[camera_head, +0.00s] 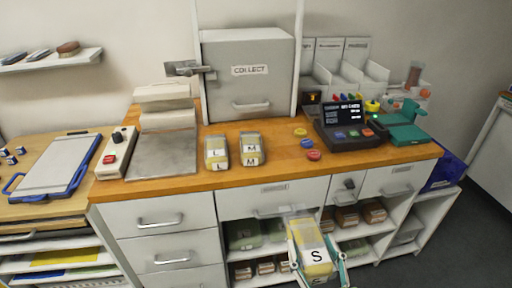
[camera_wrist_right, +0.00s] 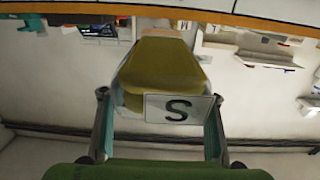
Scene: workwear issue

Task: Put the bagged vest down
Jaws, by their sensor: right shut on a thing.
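The bagged vest (camera_head: 314,258) is a yellow packet in clear wrap with a white label marked S. My right gripper (camera_head: 316,264) is shut on it and holds it in front of the open shelves, below the counter's front edge. In the right wrist view the bagged vest (camera_wrist_right: 165,75) sits between the two fingers of my right gripper (camera_wrist_right: 160,125), its S label facing the camera. Two more bagged vests marked L (camera_head: 216,152) and M (camera_head: 251,149) lie side by side on the wooden counter (camera_head: 275,171). My left gripper is not in view.
A grey COLLECT cabinet (camera_head: 248,75) stands at the back, its door shut. A dark register (camera_head: 347,126), coloured buttons (camera_head: 313,155) and a green device (camera_head: 401,125) are on the right. Counter between the M packet and buttons is clear.

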